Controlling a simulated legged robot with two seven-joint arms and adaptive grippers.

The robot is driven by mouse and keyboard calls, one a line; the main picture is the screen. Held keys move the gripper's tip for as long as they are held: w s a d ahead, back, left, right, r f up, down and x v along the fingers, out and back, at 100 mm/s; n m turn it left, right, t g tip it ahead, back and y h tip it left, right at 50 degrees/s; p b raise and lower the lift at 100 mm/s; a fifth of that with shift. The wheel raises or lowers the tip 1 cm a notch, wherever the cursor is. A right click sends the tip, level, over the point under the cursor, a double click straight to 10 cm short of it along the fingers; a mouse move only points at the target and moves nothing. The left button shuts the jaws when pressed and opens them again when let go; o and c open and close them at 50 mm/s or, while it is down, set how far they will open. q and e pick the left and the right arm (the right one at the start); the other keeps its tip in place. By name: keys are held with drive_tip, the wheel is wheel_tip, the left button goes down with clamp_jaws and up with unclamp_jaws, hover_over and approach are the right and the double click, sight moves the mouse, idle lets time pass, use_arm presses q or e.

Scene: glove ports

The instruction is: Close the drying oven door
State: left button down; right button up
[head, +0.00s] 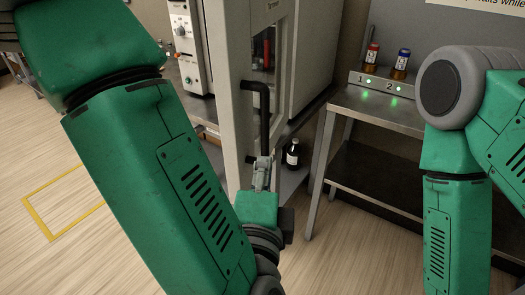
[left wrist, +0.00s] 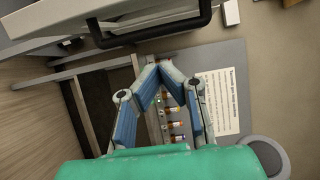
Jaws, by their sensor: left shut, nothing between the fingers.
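The drying oven (head: 312,65) is a pale grey cabinet at the upper middle of the head view. Its door (head: 229,85) shows as a tall pale panel with a black bar handle (head: 262,112). A dark opening or window beside the handle shows a red item; I cannot tell exactly how far the door stands open. My left gripper (head: 262,165) is at the handle's lower end in the head view; contact is unclear. In the left wrist view its fingertips (left wrist: 158,68) meet with nothing between them, and the black handle (left wrist: 150,34) lies beyond them. My right gripper is out of view.
A steel table (head: 375,108) stands right of the oven, carrying a numbered rack (head: 382,84) with two capped bottles and green lights. A dark bottle (head: 293,153) stands low beside the oven. A white instrument (head: 188,50) is at left. Wooden floor is open at left.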

use_arm(q)
approach(246, 118)
drive_tip(key=w+d, duration=0.4)
drive_tip(key=shift+w+a, duration=0.25)
drive_tip(key=shift+a, duration=0.55)
drive_tip(key=shift+w+a, duration=0.25)
drive_tip(key=shift+a, duration=0.6)
